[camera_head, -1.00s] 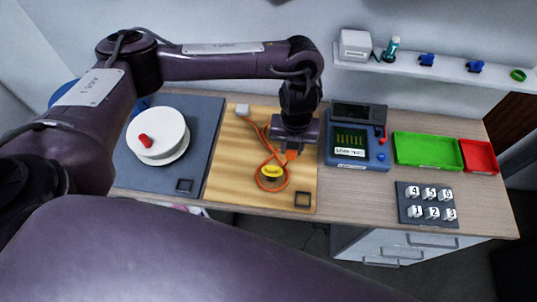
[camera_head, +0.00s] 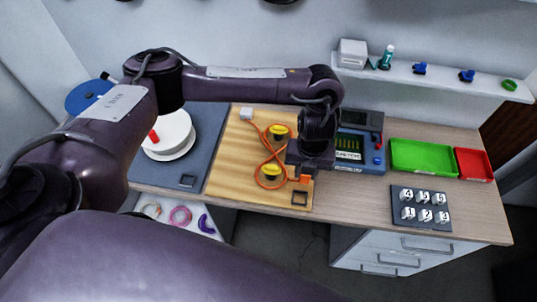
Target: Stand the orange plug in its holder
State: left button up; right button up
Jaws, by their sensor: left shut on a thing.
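My left gripper (camera_head: 303,174) reaches down over the right part of the wooden board (camera_head: 228,168) and is shut on the orange plug (camera_head: 305,179). Only a small orange part of the plug shows below the jaws. The holder, a dark square frame (camera_head: 292,199), lies at the board's front right corner. The plug is just behind and above it in the picture; I cannot tell its height. My right gripper is out of view.
Left is a grey mat (camera_head: 204,150) with a white round reel (camera_head: 170,143). Right are a blue meter (camera_head: 366,160), a green tray (camera_head: 423,172), a red tray (camera_head: 474,178) and a numbered block plate (camera_head: 420,222). The table right of the board's front is clear.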

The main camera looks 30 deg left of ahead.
pick_arm(q)
jog(key=shift+f, duration=0.15)
dwell(0.3)
jog(key=b, duration=0.6)
send_over(300, 199)
jog(key=shift+f, duration=3.8)
jog(key=shift+f, duration=0.1)
jog(key=shift+f+b, duration=1.3)
jog(key=shift+f+b, duration=0.8)
jog(key=shift+f, duration=0.2)
jog(key=o, duration=1.1)
jog(key=shift+c, duration=0.2)
jog(key=shift+r, duration=0.15)
